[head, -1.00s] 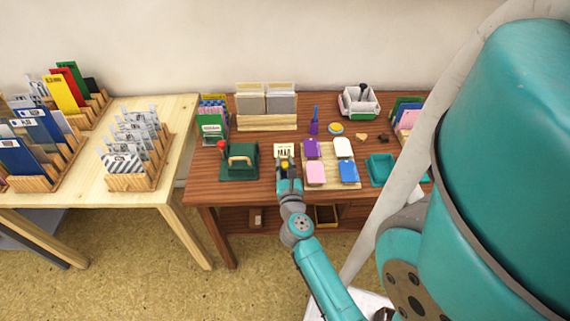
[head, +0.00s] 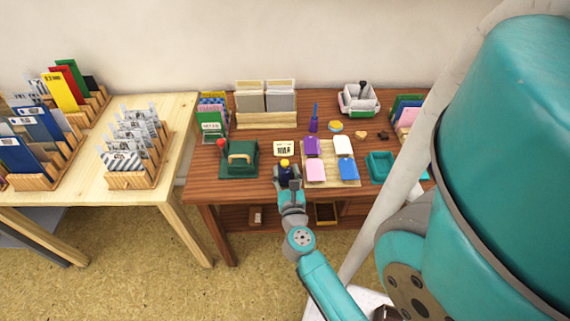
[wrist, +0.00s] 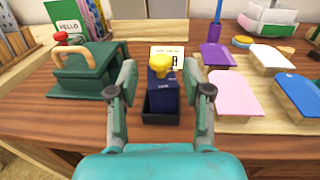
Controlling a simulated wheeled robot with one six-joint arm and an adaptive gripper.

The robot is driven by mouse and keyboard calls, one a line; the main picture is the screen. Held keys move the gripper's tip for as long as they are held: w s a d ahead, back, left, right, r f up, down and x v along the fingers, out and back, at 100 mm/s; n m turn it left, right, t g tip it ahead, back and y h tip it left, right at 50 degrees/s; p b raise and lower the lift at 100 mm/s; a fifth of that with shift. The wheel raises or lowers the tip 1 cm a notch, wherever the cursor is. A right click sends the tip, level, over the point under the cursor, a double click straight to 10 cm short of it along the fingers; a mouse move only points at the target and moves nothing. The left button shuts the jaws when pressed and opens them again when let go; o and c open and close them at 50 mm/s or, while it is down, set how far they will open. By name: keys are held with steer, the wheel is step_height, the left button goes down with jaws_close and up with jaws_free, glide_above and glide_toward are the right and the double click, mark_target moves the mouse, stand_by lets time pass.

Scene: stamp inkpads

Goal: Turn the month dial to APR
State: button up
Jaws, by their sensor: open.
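A dark blue date stamp (wrist: 163,92) with a yellow knob (wrist: 160,64) on top stands upright at the front of the brown table. In the head view its blue body (head: 285,176) shows just past my gripper (head: 290,187). In the wrist view my gripper (wrist: 161,80) is open, with one finger on each side of the stamp and gaps to it. A dark open-fronted box shape (wrist: 161,112) shows at the stamp's base. Small pale marks show on the stamp's face, too small to read. A white card with black print (head: 284,148) lies behind it.
A green press with a wooden handle (head: 240,158) stands close on the left. A board with purple, white, pink and blue pads (head: 330,160) lies close on the right. A teal tray (head: 381,167) is farther right.

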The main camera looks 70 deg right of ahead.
steer(key=v, duration=0.7)
steer(key=shift+s+a, duration=0.15)
steer(key=shift+a, duration=0.1)
